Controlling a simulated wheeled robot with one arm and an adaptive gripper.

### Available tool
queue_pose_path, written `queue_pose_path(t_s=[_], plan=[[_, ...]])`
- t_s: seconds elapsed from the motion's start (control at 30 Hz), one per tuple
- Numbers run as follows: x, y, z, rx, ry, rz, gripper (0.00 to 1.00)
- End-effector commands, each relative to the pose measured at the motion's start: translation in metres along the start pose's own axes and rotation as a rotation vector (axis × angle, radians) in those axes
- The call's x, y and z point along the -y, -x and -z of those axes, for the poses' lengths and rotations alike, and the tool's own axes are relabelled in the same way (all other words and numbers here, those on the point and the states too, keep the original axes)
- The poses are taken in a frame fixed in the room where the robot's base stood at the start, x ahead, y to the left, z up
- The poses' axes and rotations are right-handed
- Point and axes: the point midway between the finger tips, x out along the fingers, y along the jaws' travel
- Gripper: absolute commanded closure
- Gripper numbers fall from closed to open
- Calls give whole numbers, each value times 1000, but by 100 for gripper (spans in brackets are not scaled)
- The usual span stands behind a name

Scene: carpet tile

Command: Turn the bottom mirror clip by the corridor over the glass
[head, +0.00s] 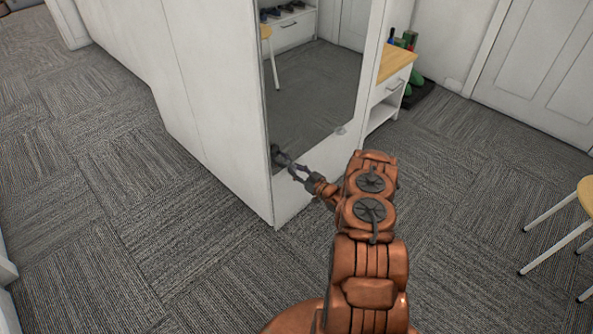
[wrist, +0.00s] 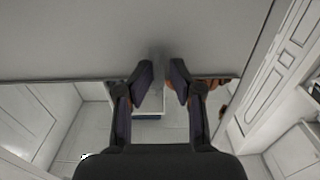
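The mirror (head: 315,95) is set in the end face of a white partition, and its glass reflects the room. A small pale clip-like piece (head: 340,130) shows on its bottom edge, to the right. My gripper (head: 293,168) is at the mirror's lower left corner, close to the bottom edge. In the wrist view my gripper (wrist: 161,80) is open, with a gap between its fingers, and the mirror glass (wrist: 60,105) lies below the straight edge. A faint grey smudge shows between the fingertips. I cannot make out a clip there or any contact.
The white partition (head: 215,100) runs back to the left, beside open carpet (head: 90,170). A white cabinet with a wooden top (head: 393,85) stands behind the mirror's right side. A stool (head: 585,195) is at the right edge, and a white door (head: 545,70) is at the back right.

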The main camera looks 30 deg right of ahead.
Motion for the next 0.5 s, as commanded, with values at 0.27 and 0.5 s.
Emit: queue_pose_path(t_s=[0.27, 0.5], plan=[[-2, 2, 0, 0, -1, -4, 69], [-2, 22, 0, 2, -3, -5, 69]])
